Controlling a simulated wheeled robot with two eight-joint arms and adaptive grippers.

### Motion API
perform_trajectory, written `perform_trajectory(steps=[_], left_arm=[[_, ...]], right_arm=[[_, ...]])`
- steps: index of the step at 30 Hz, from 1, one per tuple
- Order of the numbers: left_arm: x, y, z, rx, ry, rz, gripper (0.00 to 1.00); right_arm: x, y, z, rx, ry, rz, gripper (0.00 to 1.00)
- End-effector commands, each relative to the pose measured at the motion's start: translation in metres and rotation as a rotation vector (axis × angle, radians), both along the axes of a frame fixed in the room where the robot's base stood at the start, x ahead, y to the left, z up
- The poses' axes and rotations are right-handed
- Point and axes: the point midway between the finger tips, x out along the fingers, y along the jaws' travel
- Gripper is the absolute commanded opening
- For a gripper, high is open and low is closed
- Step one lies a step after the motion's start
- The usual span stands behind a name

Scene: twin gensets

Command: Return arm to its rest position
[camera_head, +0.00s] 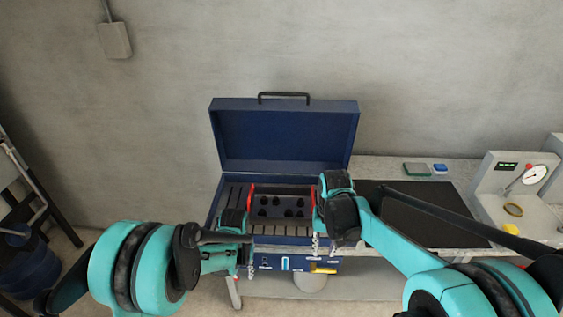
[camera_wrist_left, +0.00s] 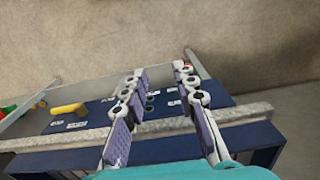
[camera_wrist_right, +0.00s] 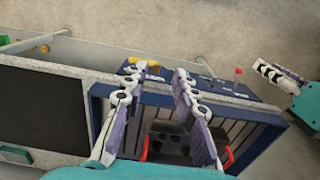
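My left gripper (camera_head: 246,272) hangs in front of the left front edge of the open blue toolbox. In the left wrist view its fingers (camera_wrist_left: 158,72) are apart with nothing between them. My right gripper (camera_head: 324,250) is over the right front edge of the toolbox. In the right wrist view its fingers (camera_wrist_right: 158,72) are also apart and empty. The left gripper shows at the right of the right wrist view (camera_wrist_right: 276,72). Both arms reach forward over the bench front, the right one bent across the bench.
The blue toolbox (camera_head: 285,138) stands with its lid up, near the wall. Red handles flank a dark tray inside. A blue labelled panel (camera_wrist_left: 80,122) with a yellow item (camera_wrist_left: 66,108) lies below. A black mat (camera_head: 440,212) and a grey gauge unit (camera_head: 515,180) are to the right.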

Motion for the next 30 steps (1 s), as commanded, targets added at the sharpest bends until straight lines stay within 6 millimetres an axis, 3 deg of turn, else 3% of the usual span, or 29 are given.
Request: perform_trajectory(steps=[5, 11, 15, 21, 30], left_arm=[[-0.003, 0.002, 0.012, -0.002, -0.017, 0.002, 0.28], [-0.022, 0.014, 0.072, -0.011, -0.125, 0.012, 0.28], [-0.045, 0.024, 0.116, -0.019, -0.226, 0.021, 0.28], [-0.086, 0.038, 0.161, -0.022, -0.371, 0.032, 0.28], [-0.142, 0.052, 0.187, -0.019, -0.562, 0.047, 0.28]], right_arm=[[-0.005, -0.002, 0.006, 0.002, -0.018, 0.001, 0.28], [-0.034, -0.015, 0.034, 0.011, -0.125, 0.008, 0.28], [-0.062, -0.025, 0.053, 0.014, -0.227, 0.017, 0.28], [-0.101, -0.038, 0.067, 0.011, -0.373, 0.029, 0.28], [-0.147, -0.052, 0.064, -0.007, -0.563, 0.045, 0.28]])
